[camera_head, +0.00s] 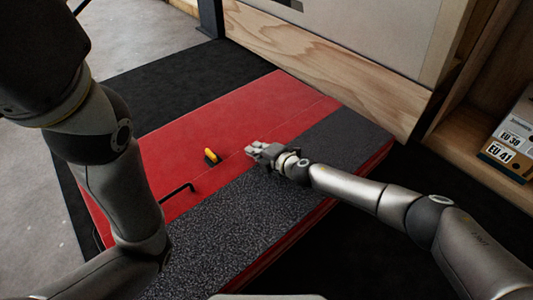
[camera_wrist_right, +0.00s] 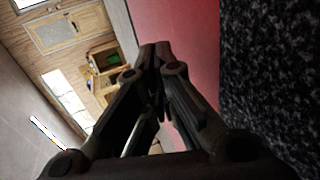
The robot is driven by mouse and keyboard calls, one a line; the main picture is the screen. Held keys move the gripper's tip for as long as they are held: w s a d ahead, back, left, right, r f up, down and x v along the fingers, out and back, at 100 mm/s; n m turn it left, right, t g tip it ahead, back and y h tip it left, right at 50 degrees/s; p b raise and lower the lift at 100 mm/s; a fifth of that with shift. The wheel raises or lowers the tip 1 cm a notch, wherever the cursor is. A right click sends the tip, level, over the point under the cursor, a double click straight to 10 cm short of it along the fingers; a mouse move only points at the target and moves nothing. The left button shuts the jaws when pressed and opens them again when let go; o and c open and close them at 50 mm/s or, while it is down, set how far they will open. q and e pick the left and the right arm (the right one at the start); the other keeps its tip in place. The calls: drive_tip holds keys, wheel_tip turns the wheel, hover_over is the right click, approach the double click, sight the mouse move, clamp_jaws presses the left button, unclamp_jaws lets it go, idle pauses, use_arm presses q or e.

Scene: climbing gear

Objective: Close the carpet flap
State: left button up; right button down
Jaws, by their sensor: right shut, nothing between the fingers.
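A long red mat (camera_head: 200,130) lies on the floor. A dark grey speckled carpet strip (camera_head: 230,220), which looks like the flap, runs along its right side and lies flat. My right gripper (camera_head: 251,150) is over the border between the red surface and the carpet strip, shut and empty. In the right wrist view the shut fingers (camera_wrist_right: 155,50) are beside the red surface (camera_wrist_right: 185,35), with the speckled carpet (camera_wrist_right: 270,80) to the right. I cannot tell whether they touch it. My left arm comes in from the left; its gripper is out of view.
A small yellow and black piece (camera_head: 211,156) and a black bar handle (camera_head: 178,190) are on the red surface. A wooden panel (camera_head: 330,80) stands behind the mat. A wooden shelf with shoe boxes (camera_head: 512,145) is at the right.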

sight(271, 177)
drive_tip(key=shift+v, duration=2.9)
